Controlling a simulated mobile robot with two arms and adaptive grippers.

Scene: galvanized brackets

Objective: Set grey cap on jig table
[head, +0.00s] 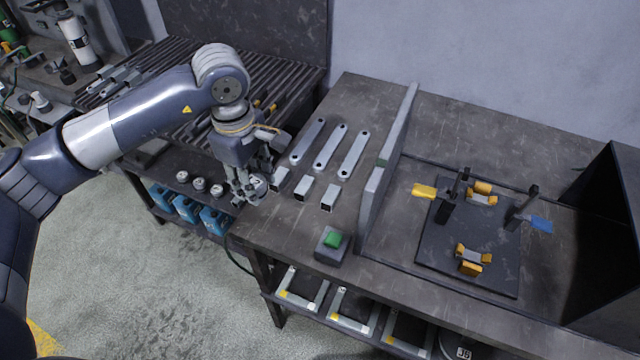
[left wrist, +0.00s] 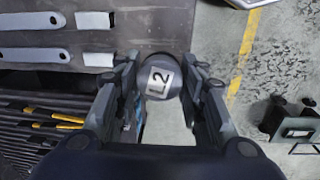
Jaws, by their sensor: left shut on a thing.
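My left gripper (head: 250,190) is shut on a round grey cap (left wrist: 160,82) with a white label reading L2. In the head view the fingers partly hide the cap (head: 259,185). They are at the left edge of the dark jig table (head: 285,228), beside the short square tubes. In the left wrist view the cap sits between the two fingers (left wrist: 160,72), with table edge and floor behind it. I cannot tell whether it touches the tabletop. My right gripper is not in view.
Three flat bars (head: 327,147) and three short tubes (head: 304,188) lie on the table. A green button box (head: 331,245) stands at the front. An upright grey divider (head: 378,190) separates the clamp jig plate (head: 437,262). Several similar caps (head: 200,184) stand left of the table.

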